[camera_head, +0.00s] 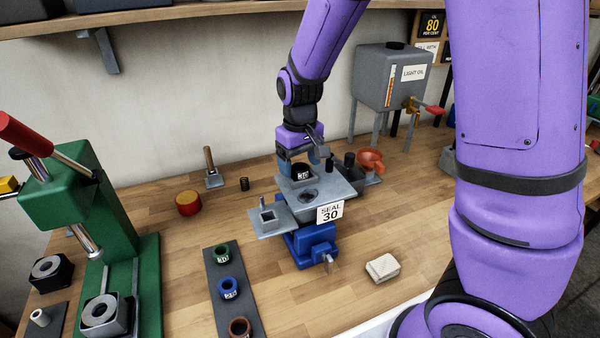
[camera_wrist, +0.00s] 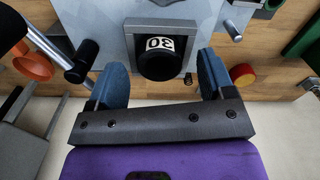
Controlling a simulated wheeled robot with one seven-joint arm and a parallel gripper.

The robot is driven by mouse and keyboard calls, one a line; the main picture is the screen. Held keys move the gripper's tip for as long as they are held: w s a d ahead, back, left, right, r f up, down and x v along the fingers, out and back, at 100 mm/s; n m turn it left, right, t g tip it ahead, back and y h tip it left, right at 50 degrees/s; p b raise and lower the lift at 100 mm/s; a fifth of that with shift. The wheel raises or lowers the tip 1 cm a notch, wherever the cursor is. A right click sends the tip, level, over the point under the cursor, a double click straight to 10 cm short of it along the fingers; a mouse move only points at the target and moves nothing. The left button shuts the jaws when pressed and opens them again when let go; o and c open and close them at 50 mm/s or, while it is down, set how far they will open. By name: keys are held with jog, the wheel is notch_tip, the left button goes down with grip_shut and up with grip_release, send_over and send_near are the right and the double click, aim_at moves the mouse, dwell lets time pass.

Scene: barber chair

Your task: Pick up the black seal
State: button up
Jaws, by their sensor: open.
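The black seal (camera_head: 302,174), a short dark ring with a white "30" label, sits on the grey plate of the stand. In the wrist view the black seal (camera_wrist: 159,62) shows in a grey square frame, label toward the top of the picture. My gripper (camera_head: 302,160) is low over the plate, right by the seal. In the wrist view the two blue fingers of my gripper (camera_wrist: 162,72) are apart, one on each side of the seal with gaps. They do not touch it. Part of the seal's far side is hidden in the head view.
A blue vise (camera_head: 312,243) carries the plate, with a "SEAL 30" sign (camera_head: 330,213). Dark posts and an orange funnel (camera_head: 371,161) stand close right. A green press (camera_head: 125,215) is at left, a strip with coloured rings (camera_head: 227,270) in front. A light block (camera_head: 382,267) lies front right.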

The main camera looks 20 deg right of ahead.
jog(key=shift+f, duration=0.45)
jog(key=c, duration=1)
jog(key=shift+r, duration=0.15)
